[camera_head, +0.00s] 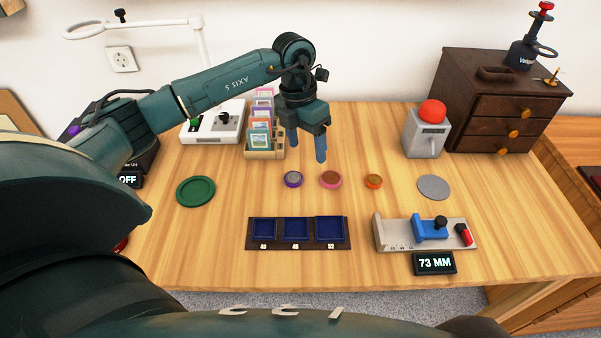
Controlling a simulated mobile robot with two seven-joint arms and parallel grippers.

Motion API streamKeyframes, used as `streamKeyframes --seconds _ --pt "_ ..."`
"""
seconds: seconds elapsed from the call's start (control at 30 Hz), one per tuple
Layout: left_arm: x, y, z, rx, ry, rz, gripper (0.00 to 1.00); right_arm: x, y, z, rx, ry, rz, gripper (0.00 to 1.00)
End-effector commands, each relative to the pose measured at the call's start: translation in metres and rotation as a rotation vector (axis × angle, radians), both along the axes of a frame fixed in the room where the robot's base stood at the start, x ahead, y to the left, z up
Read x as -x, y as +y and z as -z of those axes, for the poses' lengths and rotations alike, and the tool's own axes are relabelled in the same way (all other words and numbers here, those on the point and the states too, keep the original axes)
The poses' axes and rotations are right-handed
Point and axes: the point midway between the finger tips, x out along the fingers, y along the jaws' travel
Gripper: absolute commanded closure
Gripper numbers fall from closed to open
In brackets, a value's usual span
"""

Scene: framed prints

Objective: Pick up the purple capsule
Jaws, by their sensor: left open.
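The purple capsule (293,179) is a small round coin-like case with a purple rim and a greyish centre. It lies flat on the wooden table, the leftmost of three capsules in a row. My left gripper (307,155) comes in from the left and points down, with its fingers apart and nothing between them. Its fingertips appear above and behind the purple capsule in the picture, not touching it. My right gripper is not in view.
A pink capsule (331,179) and an orange capsule (374,181) lie to the right. A three-well blue tray (251,244) and a measuring gauge (391,234) are in front. A card rack (263,154) stands behind left. A green disc (195,191) and grey disc (433,187) lie at the sides.

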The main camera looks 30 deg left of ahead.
Motion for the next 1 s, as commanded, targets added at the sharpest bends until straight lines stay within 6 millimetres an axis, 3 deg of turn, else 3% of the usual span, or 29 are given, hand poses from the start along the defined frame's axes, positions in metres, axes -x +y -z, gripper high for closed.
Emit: streamKeyframes --seconds 0.03,0.1,0.2,0.5,0.77,1.0 --pt "-0.005 0.019 -0.007 -0.066 -0.006 -0.025 0.33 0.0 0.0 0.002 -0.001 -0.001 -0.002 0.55" --pt "-0.006 0.034 -0.012 -0.125 -0.005 -0.044 0.33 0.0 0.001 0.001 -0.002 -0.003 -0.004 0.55" --pt "-0.006 0.042 -0.006 -0.156 -0.002 -0.055 0.33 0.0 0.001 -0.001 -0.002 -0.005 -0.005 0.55" --pt "-0.006 0.041 0.049 -0.152 -0.002 -0.054 0.33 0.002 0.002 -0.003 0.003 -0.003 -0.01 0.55" --pt "-0.004 0.039 0.068 -0.151 -0.002 -0.052 0.33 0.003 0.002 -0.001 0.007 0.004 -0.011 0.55" --pt "0.002 0.036 0.104 -0.149 -0.002 -0.052 0.33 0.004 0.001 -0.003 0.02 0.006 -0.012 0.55"
